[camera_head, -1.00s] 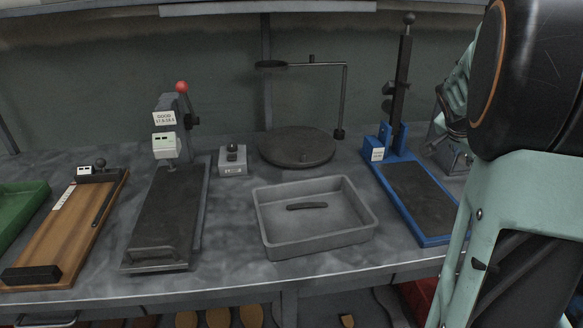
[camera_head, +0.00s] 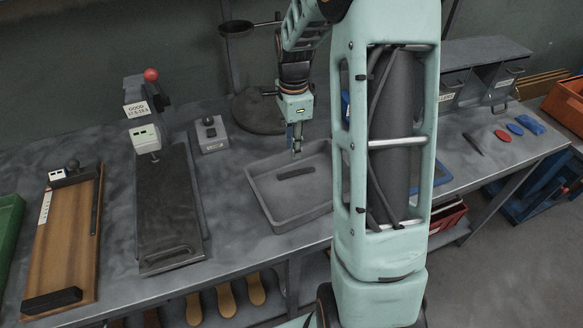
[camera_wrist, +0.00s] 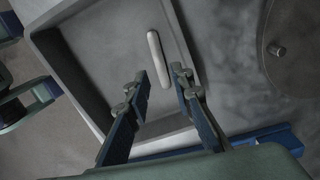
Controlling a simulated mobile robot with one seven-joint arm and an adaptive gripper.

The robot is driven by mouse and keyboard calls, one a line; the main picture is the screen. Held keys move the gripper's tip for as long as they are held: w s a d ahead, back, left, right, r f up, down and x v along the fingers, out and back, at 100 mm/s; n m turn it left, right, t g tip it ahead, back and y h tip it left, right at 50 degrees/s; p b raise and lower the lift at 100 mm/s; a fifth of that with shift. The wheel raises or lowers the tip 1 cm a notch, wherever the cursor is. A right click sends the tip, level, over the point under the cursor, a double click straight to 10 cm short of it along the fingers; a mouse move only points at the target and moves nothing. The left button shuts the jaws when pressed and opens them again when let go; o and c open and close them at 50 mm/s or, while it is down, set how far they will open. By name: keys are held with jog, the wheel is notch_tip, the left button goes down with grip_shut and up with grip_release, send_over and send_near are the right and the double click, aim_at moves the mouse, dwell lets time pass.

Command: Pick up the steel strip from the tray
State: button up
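The steel strip (camera_head: 296,173) is a thin dark bar lying on the floor of the grey tray (camera_head: 282,221) in the head view. In the wrist view the strip (camera_wrist: 158,58) looks pale and lies lengthwise inside the tray (camera_wrist: 85,108). My gripper (camera_head: 296,153) points down above the tray, over the strip. In the wrist view the two fingers of my gripper (camera_wrist: 161,72) are apart, on either side of the strip's near end. The gripper is open and empty. The exact height above the strip is hard to tell.
A small grey box (camera_head: 209,136) and a dark gauge stand (camera_head: 168,205) are to the left. A blue-edged fixture at the right is mostly hidden by my arm. The tray's walls surround the strip.

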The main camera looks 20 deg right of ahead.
aim_at(292, 173)
notch_tip(292, 173, down, 3)
jog(key=shift+f, duration=0.2)
jog(key=f, duration=0.2)
jog(key=f+p, duration=0.1)
jog(key=f, duration=0.1)
jog(key=shift+s+a, duration=0.2)
jog(key=shift+s, duration=0.05)
jog(key=shift+f, duration=0.65)
jog(key=shift+c, duration=0.5)
grip_shut()
